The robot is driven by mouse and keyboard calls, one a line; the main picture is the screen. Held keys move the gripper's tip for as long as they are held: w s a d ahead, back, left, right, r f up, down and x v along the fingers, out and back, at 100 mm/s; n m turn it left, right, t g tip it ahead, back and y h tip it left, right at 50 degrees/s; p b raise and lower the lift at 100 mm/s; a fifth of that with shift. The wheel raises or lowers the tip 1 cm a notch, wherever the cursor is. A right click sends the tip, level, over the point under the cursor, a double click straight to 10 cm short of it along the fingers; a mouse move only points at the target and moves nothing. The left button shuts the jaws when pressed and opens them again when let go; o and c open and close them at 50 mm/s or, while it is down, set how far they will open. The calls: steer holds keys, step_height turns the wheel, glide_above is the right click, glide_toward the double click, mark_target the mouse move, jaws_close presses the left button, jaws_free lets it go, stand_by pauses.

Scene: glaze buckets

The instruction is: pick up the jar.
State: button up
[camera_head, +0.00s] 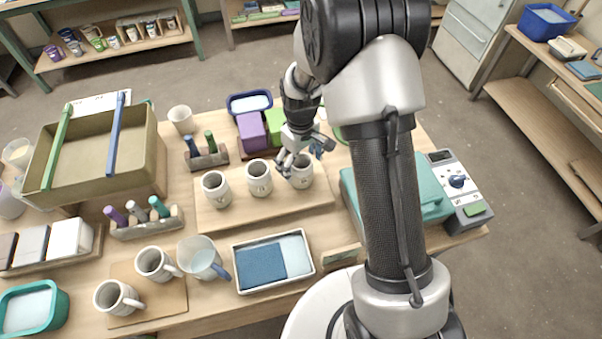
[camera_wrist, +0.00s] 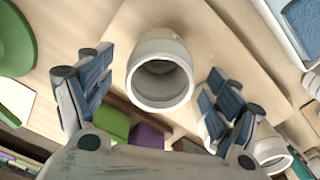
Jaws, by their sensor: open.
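Three white handleless jars stand upright in a row on a pale wooden board (camera_head: 232,219): a left jar (camera_head: 216,190), a middle jar (camera_head: 259,179) and a right jar (camera_head: 302,176). My gripper (camera_head: 293,162) is over the right jar and hides part of it. In the wrist view this jar (camera_wrist: 160,95) lies between my two open fingers, its round mouth facing the camera. Gaps show between the jar and both fingers. The two other jars are partly hidden behind the right finger in that view.
Purple and green blocks (camera_head: 251,132) and a blue tub (camera_head: 250,103) stand behind the jars. A sponge tray (camera_head: 272,262), a pitcher (camera_head: 201,259) and handled mugs (camera_head: 155,263) are in front. A teal case (camera_head: 432,188) stands to the right.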

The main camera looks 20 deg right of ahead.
mark_target(301, 166)
step_height(301, 166, down, 4)
steer(key=shift+s+f+b, duration=0.1)
steer(key=shift+b, duration=0.5)
steer(key=shift+c, duration=0.2)
steer(key=c, duration=1.4)
